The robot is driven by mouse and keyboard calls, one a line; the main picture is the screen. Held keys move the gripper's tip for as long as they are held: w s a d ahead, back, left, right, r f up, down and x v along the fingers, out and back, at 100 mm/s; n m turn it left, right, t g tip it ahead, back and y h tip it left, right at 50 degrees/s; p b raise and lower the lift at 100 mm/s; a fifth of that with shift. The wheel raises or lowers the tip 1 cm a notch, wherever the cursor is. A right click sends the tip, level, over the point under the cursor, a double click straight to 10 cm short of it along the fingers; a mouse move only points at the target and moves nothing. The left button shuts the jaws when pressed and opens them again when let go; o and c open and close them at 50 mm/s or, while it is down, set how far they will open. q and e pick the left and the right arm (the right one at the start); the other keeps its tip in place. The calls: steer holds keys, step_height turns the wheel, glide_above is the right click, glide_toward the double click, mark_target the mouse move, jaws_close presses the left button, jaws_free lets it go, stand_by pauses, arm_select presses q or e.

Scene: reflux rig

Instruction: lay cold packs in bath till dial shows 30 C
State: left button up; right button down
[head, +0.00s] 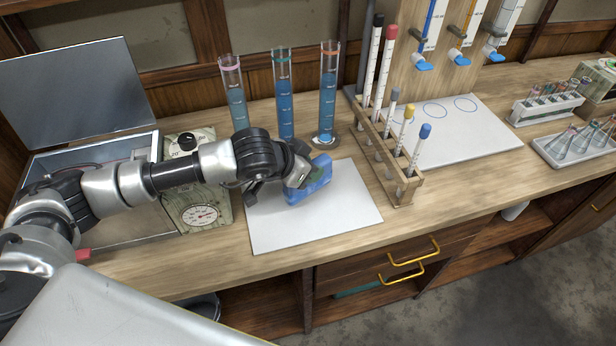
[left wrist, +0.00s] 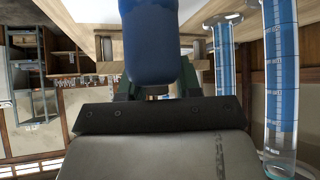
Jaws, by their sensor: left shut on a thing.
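A blue cold pack (head: 310,182) is in my left gripper (head: 298,176), over the white mat (head: 340,215). I cannot tell whether the pack touches the mat. In the left wrist view, a blue rounded body, seemingly the pack (left wrist: 150,40), rises beyond the gripper (left wrist: 152,92). The bath (head: 150,143) is a metal box at the left with its lid (head: 70,90) raised. My left arm crosses in front of the bath and hides much of its inside. The dial (head: 201,214) is on its front panel; its reading is too small to tell. My right gripper is not in view.
Several tall cylinders of blue liquid (head: 284,100) stand behind the mat. A wooden rack (head: 404,190) with capped thermometer-like tubes stands right of it. A white board (head: 470,135), a tube rack (head: 545,106) and a flask tray (head: 580,150) are farther right. The front counter strip is clear.

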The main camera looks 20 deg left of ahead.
arm_select(q)
steer(key=shift+f+b, duration=0.35)
steer(key=shift+f, duration=1.25)
steer(key=shift+f, duration=0.15)
steer(key=o, duration=1.1)
